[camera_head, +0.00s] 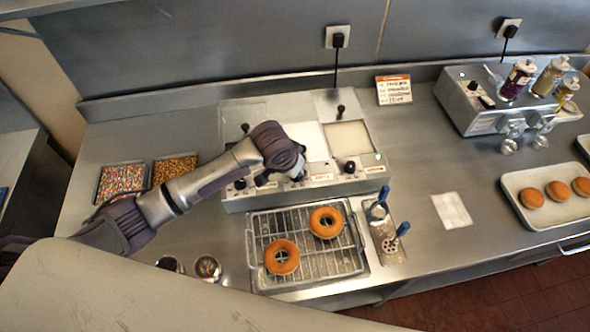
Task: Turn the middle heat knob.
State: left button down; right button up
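The glaze warmer (323,183) stands at the middle of the counter, with a row of black knobs on its front. The left knob (240,183) and the right knob (349,167) show. The middle heat knob is hidden behind my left gripper (298,174). My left arm reaches in from the left, and its gripper is at the warmer's front, over the middle knob's place. Its fingers are small and partly covered by its own wrist, so I cannot tell whether they are open or touch the knob. My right gripper is not in view.
A wire rack (300,272) with two donuts (326,222) sits in front of the warmer. Sprinkle trays (121,181) lie at left. A tool holder (389,240) stands beside the rack. At right are a filling machine (478,104) and a bun tray (535,219).

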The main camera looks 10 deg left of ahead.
pick_arm(q)
jog(key=c, duration=0.8)
grip_release()
jog(key=shift+c, duration=0.2)
jog(key=v, duration=1.2)
